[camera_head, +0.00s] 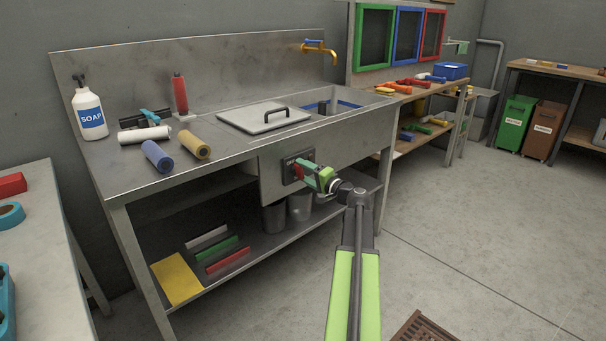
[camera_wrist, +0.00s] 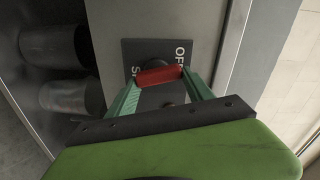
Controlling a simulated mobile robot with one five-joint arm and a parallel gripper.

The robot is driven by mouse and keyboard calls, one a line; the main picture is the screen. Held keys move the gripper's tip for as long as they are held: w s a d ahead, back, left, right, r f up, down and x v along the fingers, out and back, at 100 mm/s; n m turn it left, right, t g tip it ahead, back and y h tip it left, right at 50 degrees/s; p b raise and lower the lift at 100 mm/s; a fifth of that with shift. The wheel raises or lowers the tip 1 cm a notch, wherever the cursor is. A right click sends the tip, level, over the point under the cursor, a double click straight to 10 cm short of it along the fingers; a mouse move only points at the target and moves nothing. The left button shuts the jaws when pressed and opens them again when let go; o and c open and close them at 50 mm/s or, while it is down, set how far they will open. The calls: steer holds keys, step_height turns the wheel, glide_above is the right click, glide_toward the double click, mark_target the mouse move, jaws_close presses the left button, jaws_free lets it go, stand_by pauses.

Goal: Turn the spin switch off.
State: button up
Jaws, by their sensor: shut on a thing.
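The spin switch has a red handle (camera_wrist: 159,76) on a dark plate (camera_wrist: 133,49) on the front panel of the metal sink bench. The plate carries white lettering, partly hidden; "OFF" is partly readable at its right in the wrist view. The plate also shows in the head view (camera_head: 288,170). My gripper (camera_wrist: 160,84) has its two green fingers shut on the red handle, one at each end. In the head view my gripper (camera_head: 309,174) reaches the panel from the right and covers much of the switch.
The sink bench (camera_head: 225,165) holds a lidded basin (camera_head: 262,118), a soap bottle (camera_head: 90,115) and several rollers. Metal buckets (camera_head: 274,217) stand on its lower shelf, close to the switch. A brown grate (camera_head: 424,328) lies on the floor. Open floor spreads at the right.

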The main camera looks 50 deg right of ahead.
steer(key=shift+m, duration=1.3)
steer(key=o, duration=1.4)
steer(key=shift+f, duration=0.1)
steer(key=shift+c, duration=0.2)
steer(key=s+a, duration=0.1)
steer(key=s, duration=1.6)
steer(key=shift+s, duration=0.15)
steer(key=shift+a, duration=0.1)
